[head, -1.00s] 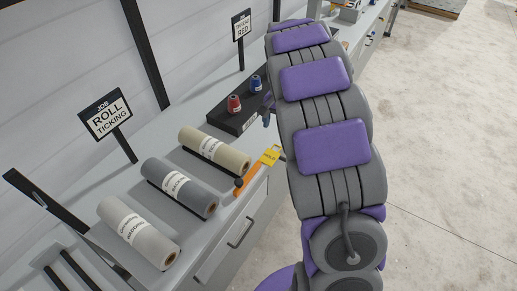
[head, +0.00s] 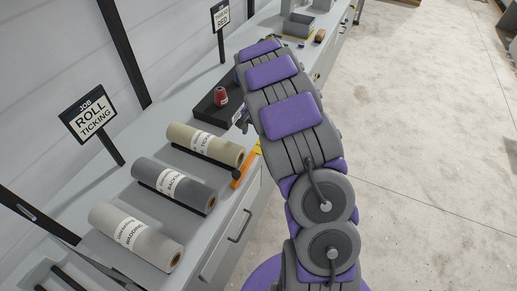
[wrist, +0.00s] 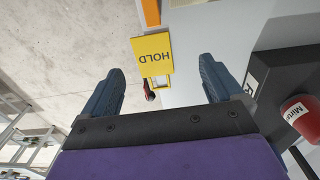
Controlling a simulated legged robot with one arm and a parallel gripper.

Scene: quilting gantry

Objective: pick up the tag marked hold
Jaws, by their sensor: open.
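The yellow tag marked HOLD (wrist: 153,52) shows in the wrist view, at the edge of the grey worktop with the floor beyond. An orange strip (wrist: 151,12) meets its upper edge. My gripper (wrist: 161,66) is open and empty, its two blue fingers apart, with the tag between and beyond the fingertips in the picture. I cannot tell the exact gap to the tag. In the head view my arm hides most of the tag, and the orange strip (head: 245,168) shows beside it. One blue finger shows there beside the black tray.
Three labelled rolls lie on the worktop: cream (head: 206,144), dark grey (head: 174,184) and light grey (head: 136,236). A black tray (head: 208,118) holds a red spool (head: 221,97), also in the wrist view (wrist: 300,116). A roll ticking sign (head: 90,116) stands behind. Open floor lies right.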

